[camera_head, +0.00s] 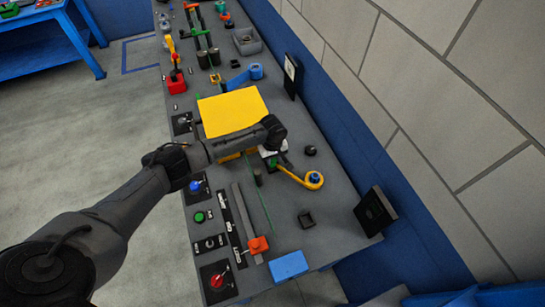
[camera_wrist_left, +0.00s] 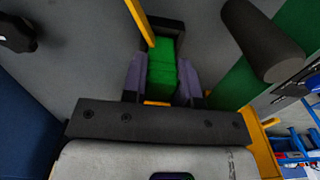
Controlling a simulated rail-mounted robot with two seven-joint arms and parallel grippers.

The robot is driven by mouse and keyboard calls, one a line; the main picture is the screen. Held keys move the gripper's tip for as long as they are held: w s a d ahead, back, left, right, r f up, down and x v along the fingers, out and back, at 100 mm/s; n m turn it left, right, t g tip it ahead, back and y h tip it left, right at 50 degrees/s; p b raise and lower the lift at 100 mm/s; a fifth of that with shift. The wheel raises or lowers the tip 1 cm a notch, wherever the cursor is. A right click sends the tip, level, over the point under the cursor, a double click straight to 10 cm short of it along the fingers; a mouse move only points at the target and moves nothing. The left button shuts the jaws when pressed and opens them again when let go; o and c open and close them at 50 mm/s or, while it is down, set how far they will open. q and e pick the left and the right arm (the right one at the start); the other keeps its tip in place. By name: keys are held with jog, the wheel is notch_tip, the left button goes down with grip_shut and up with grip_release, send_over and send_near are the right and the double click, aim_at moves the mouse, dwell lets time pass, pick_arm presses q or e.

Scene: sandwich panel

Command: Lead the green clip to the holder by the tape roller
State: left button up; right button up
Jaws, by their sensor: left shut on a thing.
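My left gripper (camera_head: 271,158) reaches over the table from the left, beside the yellow box. In the left wrist view its purple fingers (camera_wrist_left: 162,80) are shut on the green clip (camera_wrist_left: 162,72). A little green of the clip shows under my gripper in the head view (camera_head: 284,164). A yellow strip (camera_wrist_left: 140,22) meets the clip's far end. In the head view it runs to the tape roller (camera_head: 315,180), a yellow roll with a blue centre. A dark block (camera_wrist_left: 170,27), perhaps the holder, borders the clip; I cannot tell whether they touch. My right gripper is out of view.
The yellow box (camera_head: 232,110) stands close behind my gripper. A small dark open box (camera_head: 306,219), a black knob (camera_head: 310,151) and a blue block (camera_head: 288,266) stand on the table. Dark cylinders (camera_head: 209,58) stand farther back. A wall borders the right side.

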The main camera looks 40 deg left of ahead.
pick_arm(q)
jog(key=shift+f, duration=0.15)
jog(key=shift+f, duration=0.65)
jog(key=o, duration=1)
notch_tip(320, 180, up, 7)
jog(key=p, duration=0.8)
